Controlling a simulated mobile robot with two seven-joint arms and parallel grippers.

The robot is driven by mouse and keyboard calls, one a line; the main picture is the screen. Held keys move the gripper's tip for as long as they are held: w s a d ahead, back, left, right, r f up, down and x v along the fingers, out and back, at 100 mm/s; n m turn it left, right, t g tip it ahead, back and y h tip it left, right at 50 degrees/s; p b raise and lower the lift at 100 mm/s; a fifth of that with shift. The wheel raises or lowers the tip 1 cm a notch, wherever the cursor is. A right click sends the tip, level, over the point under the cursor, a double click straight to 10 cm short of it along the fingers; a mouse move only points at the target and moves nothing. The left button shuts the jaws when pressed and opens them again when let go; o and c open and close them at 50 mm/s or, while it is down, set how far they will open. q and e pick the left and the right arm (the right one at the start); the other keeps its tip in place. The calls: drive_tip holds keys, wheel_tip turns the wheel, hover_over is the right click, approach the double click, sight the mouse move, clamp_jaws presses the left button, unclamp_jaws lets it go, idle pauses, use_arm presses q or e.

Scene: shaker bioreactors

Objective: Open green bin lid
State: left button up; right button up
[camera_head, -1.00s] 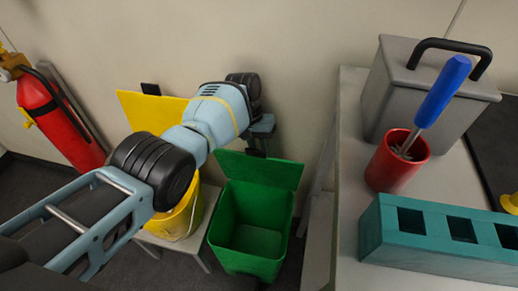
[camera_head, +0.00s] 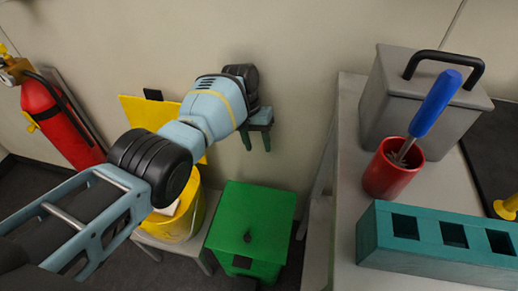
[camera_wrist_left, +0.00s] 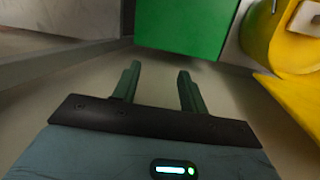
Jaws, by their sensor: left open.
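The green bin (camera_head: 240,262) stands on the floor by the wall, and its green lid (camera_head: 255,215) lies closed over the top. A dark knob or handle shows on the lid. My left gripper (camera_head: 257,143) is open and empty, above and behind the bin near the wall, apart from the lid. In the left wrist view my left gripper (camera_wrist_left: 155,80) shows its two fingers spread, with the green bin (camera_wrist_left: 185,25) beyond them. The right gripper is not in view.
A yellow bin (camera_head: 182,220) with its yellow lid (camera_head: 150,112) raised stands left of the green bin. A red fire extinguisher (camera_head: 60,118) is at the far left. On the right, a table (camera_head: 345,150) holds a grey box (camera_head: 385,105), red cup (camera_head: 390,172) and teal rack (camera_head: 430,250).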

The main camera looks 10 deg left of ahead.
use_arm(q)
drive_tip(key=v, duration=0.4)
drive_tip(key=shift+p, duration=0.35)
